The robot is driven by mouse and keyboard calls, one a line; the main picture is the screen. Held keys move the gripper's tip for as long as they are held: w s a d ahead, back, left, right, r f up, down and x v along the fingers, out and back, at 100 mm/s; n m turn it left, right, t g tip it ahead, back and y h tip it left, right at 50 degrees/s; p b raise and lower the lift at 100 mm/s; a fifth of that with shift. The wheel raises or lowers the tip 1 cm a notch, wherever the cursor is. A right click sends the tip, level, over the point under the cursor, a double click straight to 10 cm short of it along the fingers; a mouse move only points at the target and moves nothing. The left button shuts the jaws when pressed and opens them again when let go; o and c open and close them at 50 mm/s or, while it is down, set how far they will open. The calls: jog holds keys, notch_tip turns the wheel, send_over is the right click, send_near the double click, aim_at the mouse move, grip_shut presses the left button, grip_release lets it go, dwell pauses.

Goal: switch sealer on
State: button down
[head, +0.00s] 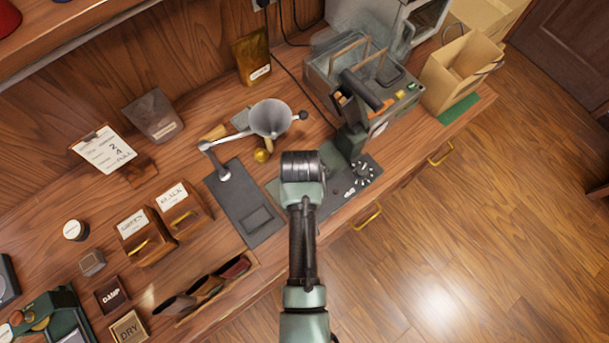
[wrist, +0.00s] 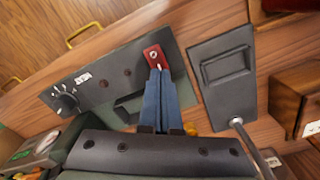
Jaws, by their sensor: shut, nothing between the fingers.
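The sealer (head: 347,191) stands at the counter's front edge in the head view, its dark panel carrying a dial (head: 362,169). In the wrist view the panel (wrist: 103,87) also shows, with the dial (wrist: 65,99) at its left and a red switch plate (wrist: 156,57) with a small pale lever at its right end. My gripper (wrist: 156,72) is shut and empty, its blue fingertips at the lower edge of the red plate. I cannot tell whether they touch it. In the head view my wrist hides the fingertips and the red switch.
A dark flat pad (head: 228,180) with a metal arm lies left of the sealer, and a funnel (head: 271,119) stands behind. A clear-sided machine (head: 322,78) and paper bag (head: 459,75) are at the back right. Brass drawer handles (head: 366,218) line the counter front.

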jog(key=shift+f+b, duration=0.7)
jog(key=shift+f, duration=0.3)
dwell(0.4)
jog(key=shift+r, duration=0.15)
notch_tip(320, 180, up, 7)
jog(key=p, duration=0.7)
dwell(0.6)
